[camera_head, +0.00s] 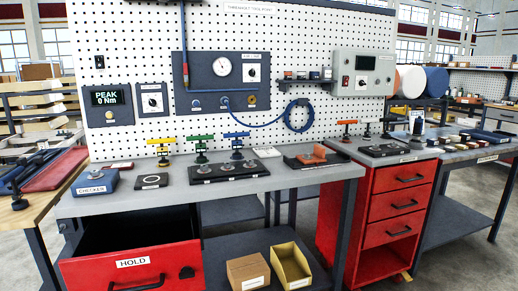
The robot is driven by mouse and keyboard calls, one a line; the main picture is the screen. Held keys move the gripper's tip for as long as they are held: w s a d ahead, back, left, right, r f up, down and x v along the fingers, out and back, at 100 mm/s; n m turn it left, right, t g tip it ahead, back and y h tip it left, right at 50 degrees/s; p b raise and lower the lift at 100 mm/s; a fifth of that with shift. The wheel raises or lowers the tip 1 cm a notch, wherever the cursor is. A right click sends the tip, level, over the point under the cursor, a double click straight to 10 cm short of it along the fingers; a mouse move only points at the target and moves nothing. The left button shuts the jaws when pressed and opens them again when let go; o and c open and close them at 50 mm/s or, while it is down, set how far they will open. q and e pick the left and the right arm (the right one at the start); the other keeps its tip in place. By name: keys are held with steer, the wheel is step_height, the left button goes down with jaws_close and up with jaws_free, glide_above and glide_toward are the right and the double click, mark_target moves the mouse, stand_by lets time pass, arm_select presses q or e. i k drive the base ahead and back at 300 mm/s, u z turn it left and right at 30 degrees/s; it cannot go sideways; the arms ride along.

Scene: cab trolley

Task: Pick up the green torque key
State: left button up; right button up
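Several T-handled keys stand upright on the grey bench. More keys stand on the red cabinet at the right, one with an orange handle (347,122) and others dark. Neither of my grippers shows in the head view, so nothing is seen held.
A red drawer labelled HOLD (133,272) stands open at the front left. A CHECKER block (95,183), a black tray (228,172) and an orange piece (311,153) are on the grey bench (300,176). A pegboard with gauges rises behind. Two boxes sit on the lower shelf.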

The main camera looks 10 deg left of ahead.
mark_target(200, 148)
steer(key=z, duration=0.8)
steer(key=i, duration=2.8)
steer(key=u, duration=2.75)
